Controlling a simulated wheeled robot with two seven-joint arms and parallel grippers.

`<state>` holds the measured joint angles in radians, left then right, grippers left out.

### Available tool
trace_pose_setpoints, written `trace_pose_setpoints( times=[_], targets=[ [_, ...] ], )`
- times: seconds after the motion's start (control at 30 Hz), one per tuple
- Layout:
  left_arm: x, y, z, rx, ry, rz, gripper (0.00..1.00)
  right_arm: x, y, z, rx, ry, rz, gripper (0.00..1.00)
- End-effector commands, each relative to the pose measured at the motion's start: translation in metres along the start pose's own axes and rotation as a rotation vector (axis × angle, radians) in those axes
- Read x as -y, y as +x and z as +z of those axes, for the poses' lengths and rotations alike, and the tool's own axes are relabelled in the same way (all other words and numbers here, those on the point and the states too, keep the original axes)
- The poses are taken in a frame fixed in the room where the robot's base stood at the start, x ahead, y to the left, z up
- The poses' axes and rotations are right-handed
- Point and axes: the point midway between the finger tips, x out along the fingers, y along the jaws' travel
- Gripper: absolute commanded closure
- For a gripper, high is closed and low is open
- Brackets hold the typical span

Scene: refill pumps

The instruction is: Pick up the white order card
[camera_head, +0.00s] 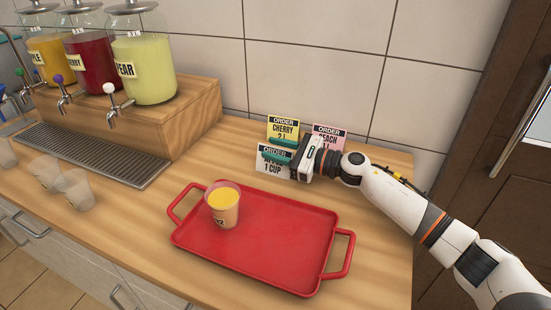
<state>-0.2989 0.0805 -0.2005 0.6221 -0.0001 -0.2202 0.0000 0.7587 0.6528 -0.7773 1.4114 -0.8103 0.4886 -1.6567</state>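The white order card (273,183) stands on the counter behind the red tray, with "1 CUP" readable on its lower part. My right gripper (278,149) reaches in from the right at the card's upper part. Its two teal fingers are apart: one crosses in front of the white card, the other sits farther back, before the yellow card. The fingers hide some of the card's text. I cannot tell whether either finger touches the card. My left gripper is not in view.
A yellow order card (283,128) and a pink order card (329,134) stand close behind. The red tray (275,255) holds a cup of orange drink (223,207). Juice dispensers (143,70) stand on a wooden block at left, with clear cups (75,188) in front.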

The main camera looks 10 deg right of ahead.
Motion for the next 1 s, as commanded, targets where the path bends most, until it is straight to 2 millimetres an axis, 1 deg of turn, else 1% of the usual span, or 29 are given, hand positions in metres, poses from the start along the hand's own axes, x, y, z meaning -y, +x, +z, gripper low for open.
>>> trace_pose_setpoints(
  times=[0.03,0.07,0.2,0.27,0.6,0.7,0.77,0.87,1.0],
  targets=[
    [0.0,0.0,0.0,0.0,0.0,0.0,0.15,0.0,0.0,0.0,0.0,0.0,0.0,0.64],
    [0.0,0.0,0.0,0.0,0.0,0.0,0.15,0.0,0.0,0.0,0.0,0.0,0.0,0.67],
    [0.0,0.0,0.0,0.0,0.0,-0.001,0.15,0.0,0.0,0.0,0.0,0.0,0.0,0.9],
    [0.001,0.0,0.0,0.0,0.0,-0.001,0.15,0.0,-0.001,0.0,0.0,0.001,0.0,1.0],
    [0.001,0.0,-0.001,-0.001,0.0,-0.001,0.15,0.0,-0.001,0.0,0.0,0.001,0.0,1.0],
    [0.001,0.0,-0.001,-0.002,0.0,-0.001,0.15,-0.001,-0.001,-0.004,0.0,-0.002,0.0,1.0],
    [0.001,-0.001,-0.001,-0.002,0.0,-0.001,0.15,-0.003,-0.001,-0.01,0.0,-0.003,0.0,1.0],
    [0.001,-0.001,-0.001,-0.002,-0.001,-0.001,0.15,-0.008,-0.001,-0.027,-0.002,-0.006,0.001,1.0],
    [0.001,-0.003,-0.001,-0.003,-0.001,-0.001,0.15,-0.016,-0.001,-0.056,-0.002,-0.007,0.0,1.0]
  ],
)
